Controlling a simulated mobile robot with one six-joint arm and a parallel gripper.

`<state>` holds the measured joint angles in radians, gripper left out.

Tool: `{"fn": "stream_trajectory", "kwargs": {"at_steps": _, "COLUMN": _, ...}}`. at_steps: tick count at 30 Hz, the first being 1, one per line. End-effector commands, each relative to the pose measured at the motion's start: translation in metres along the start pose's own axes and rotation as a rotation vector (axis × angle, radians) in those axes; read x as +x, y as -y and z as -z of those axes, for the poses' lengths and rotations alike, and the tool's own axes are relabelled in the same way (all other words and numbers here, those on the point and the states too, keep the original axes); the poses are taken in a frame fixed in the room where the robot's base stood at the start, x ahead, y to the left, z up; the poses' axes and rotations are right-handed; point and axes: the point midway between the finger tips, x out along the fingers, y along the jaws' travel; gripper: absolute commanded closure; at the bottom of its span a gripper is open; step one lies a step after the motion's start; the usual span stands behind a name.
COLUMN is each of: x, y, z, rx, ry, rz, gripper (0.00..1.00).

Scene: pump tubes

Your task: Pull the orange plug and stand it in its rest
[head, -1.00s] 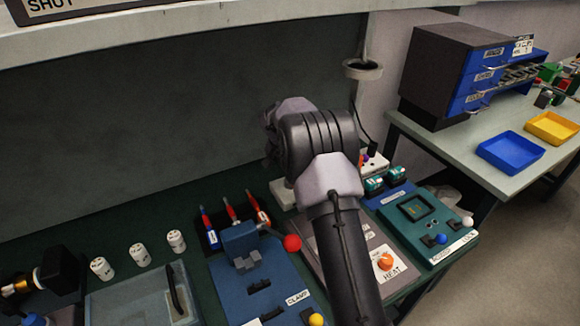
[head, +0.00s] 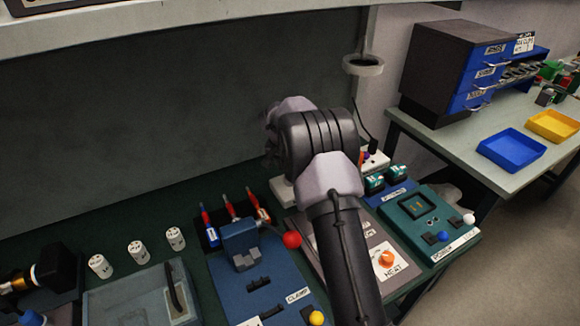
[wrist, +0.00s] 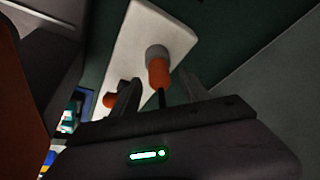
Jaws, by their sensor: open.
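In the wrist view, an orange plug (wrist: 158,72) with a grey collar stands out from a white strip (wrist: 146,33), with a dark cord at its near end. My gripper (wrist: 160,92) is open, one finger on each side of the plug's near end; I cannot tell whether either touches it. A second orange piece (wrist: 110,100) sits lower on the same strip, behind the left finger. In the head view, my arm hides the gripper and most of the white strip (head: 377,161). I cannot make out the plug's rest.
A grey HEAT panel with an orange knob (head: 386,259) lies under my arm. A teal box (head: 428,226) is to its right. The blue clamp fixture (head: 241,240) with a red ball lever (head: 291,240) is to the left. A ring holder (head: 362,66) is on the back post.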

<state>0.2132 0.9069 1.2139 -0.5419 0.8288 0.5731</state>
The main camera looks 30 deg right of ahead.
Motion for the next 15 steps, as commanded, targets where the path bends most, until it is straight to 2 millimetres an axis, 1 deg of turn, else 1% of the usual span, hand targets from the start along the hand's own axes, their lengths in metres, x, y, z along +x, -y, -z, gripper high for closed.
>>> {"fn": "stream_trajectory", "kwargs": {"at_steps": 2, "x": -0.015, "y": 0.001, "z": 0.002, "rx": 0.000, "ry": -0.003, "rz": 0.002, "gripper": 0.47}}
{"fn": "stream_trajectory", "kwargs": {"at_steps": 5, "x": -0.042, "y": 0.001, "z": 0.003, "rx": -0.001, "ry": -0.004, "rz": 0.003, "gripper": 0.47}}
{"fn": "stream_trajectory", "kwargs": {"at_steps": 9, "x": -0.086, "y": 0.001, "z": 0.003, "rx": -0.001, "ry": -0.004, "rz": 0.003, "gripper": 0.47}}
{"fn": "stream_trajectory", "kwargs": {"at_steps": 12, "x": -0.116, "y": 0.001, "z": 0.003, "rx": -0.001, "ry": -0.004, "rz": 0.002, "gripper": 0.47}}
{"fn": "stream_trajectory", "kwargs": {"at_steps": 15, "x": -0.141, "y": 0.000, "z": 0.002, "rx": 0.000, "ry": -0.003, "rz": 0.002, "gripper": 0.47}}
